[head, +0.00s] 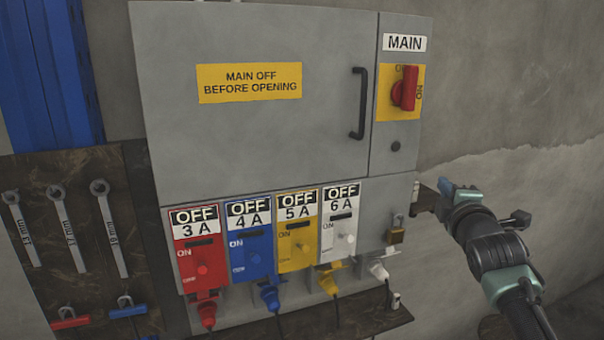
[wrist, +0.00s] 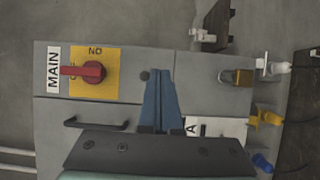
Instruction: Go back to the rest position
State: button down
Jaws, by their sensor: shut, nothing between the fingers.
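My gripper (head: 444,187) is at the right of the grey cabinet (head: 330,130) in the head view, with blue fingers and a dark arm reaching in from the lower right. The fingers are closed together and empty. In the wrist view the closed fingers (wrist: 160,78) point at the cabinet front, between the red main switch (wrist: 90,72) and the brass padlock (wrist: 236,78). Contact with the cabinet cannot be told. The main switch (head: 405,90) has its red handle roughly upright on a yellow plate in the head view.
Red (head: 203,250), blue (head: 250,243), yellow (head: 297,232) and white (head: 341,226) switch panels read OFF, with plugs and cables below. A black door handle (head: 359,103) juts out. Wrenches hang on a board (head: 120,215) at left. Bare wall (head: 510,80) lies right.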

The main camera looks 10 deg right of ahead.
jog(key=w+a+r+t+y, duration=0.15)
jog(key=a+r, duration=0.25)
jog(key=a, duration=0.5)
jog(key=w+a+r+t+y, duration=0.1)
jog(key=a+r+y, duration=0.25)
jog(key=a, duration=0.55)
jog(key=s+a+r+m+t+y, duration=0.1)
jog(key=s+a+r+y, duration=0.15)
jog(key=a+r, duration=0.4)
jog(key=s+a+r+m+t+y, duration=0.1)
jog(key=s+a+r+m+t, duration=0.15)
jog(key=a, duration=0.65)
jog(key=s+a+r+m+t, duration=0.1)
jog(key=s+a+r+m, duration=0.1)
jog(key=s+a+r, duration=0.3)
jog(key=s+a+r+m+t, duration=0.1)
jog(key=s+r+m, duration=0.1)
jog(key=s, duration=0.6)
jog(key=s+d+r+m+t+h, duration=0.1)
jog(key=s+m, duration=0.5)
jog(key=s, duration=0.7)
jog(key=shift+r+m+t+h, duration=0.35)
jog(key=shift+r+t+h, duration=0.25)
jog(key=shift+r+h, duration=0.3)
jog(key=shift+s, duration=0.1)
